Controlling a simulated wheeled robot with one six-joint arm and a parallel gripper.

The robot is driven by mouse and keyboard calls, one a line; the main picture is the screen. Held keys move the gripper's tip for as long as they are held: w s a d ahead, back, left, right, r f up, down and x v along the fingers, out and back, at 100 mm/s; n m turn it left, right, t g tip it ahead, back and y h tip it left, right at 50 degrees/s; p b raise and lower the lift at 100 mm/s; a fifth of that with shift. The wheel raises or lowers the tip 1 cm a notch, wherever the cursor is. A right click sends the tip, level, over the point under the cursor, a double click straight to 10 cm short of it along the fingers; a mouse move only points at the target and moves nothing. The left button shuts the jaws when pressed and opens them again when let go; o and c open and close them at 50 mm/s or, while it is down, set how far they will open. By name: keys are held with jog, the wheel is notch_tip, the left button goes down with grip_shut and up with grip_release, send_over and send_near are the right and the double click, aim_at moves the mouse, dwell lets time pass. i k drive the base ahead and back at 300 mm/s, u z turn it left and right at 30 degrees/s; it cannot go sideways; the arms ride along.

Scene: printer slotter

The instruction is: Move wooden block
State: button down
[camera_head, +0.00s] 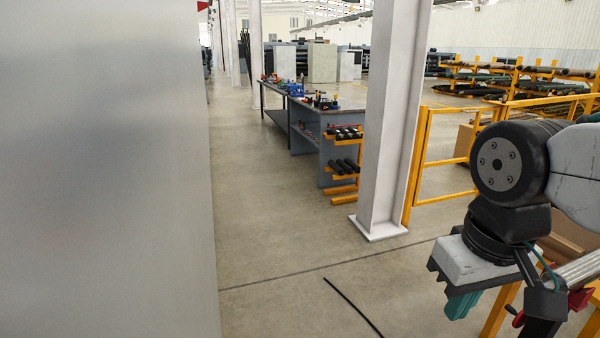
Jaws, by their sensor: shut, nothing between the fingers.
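No wooden block can be made out in this view. My gripper (462,304) is at the lower right, below the dark wrist joint of my arm. It has a pale grey body with a black notched edge and teal fingers pointing down. It is shut and holds nothing. My arm hides part of the area behind it on the right.
A large grey panel (105,170) fills the left side. A white steel column (390,120) stands in the middle, with a yellow railing (420,165) beside it. A workbench (310,128) with tools is farther back. A black cable (352,305) lies on the otherwise open floor.

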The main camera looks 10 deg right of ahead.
aim_at(558, 249)
jog(key=u, duration=0.1)
jog(key=i, duration=2.65)
jog(key=z, duration=1.15)
jog(key=i, duration=0.55)
jog(key=z, duration=1.2)
jog(key=i, duration=0.7)
jog(key=z, duration=0.5)
